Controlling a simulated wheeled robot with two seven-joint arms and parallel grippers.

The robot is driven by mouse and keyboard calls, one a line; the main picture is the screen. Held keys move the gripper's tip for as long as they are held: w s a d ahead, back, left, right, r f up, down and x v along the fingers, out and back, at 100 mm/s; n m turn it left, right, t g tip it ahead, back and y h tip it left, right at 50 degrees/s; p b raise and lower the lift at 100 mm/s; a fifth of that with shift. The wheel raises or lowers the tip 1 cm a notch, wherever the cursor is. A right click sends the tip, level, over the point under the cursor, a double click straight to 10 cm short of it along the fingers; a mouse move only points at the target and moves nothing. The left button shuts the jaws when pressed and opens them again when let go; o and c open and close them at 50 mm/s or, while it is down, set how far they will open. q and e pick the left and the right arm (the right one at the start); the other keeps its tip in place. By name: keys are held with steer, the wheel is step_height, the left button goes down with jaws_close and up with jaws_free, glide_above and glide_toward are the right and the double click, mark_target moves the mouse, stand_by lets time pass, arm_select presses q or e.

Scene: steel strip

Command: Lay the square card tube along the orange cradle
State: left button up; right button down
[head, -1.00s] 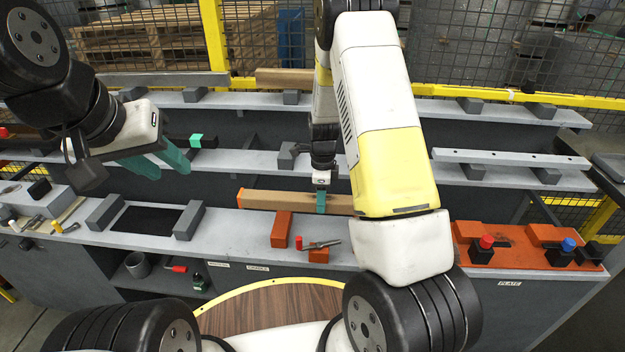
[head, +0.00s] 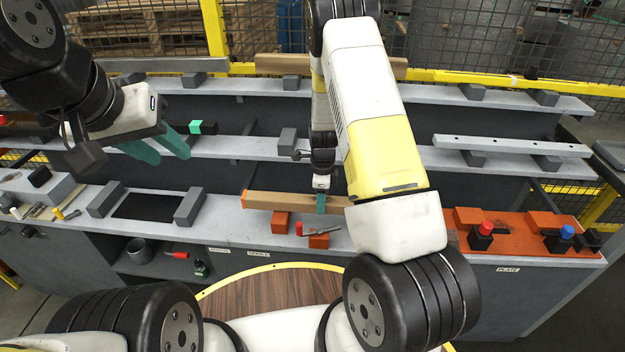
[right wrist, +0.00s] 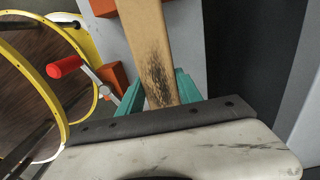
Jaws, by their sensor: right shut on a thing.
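The square card tube (head: 277,201) is a long light-brown bar with an orange left end. My right gripper (head: 320,204) is shut on it; its teal fingers sit either side of the tube (right wrist: 150,45) in the right wrist view, near a dark smudge. The orange cradle shows as two blocks, a left one (head: 280,222) and a right one (head: 319,241). The tube crosses over their far side in the head view; I cannot tell whether it touches them. My forearm hides its right end. My left gripper (head: 160,146) is open and empty, far left.
An orange plate (head: 530,240) with red and blue knobs stands on the right. Grey blocks (head: 188,207) flank a dark opening on the left. Shelves with bars rise behind.

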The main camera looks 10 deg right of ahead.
steer(key=shift+f, duration=0.3)
steer(key=c, duration=0.7)
jaws_free()
steer(key=shift+r, duration=3.9)
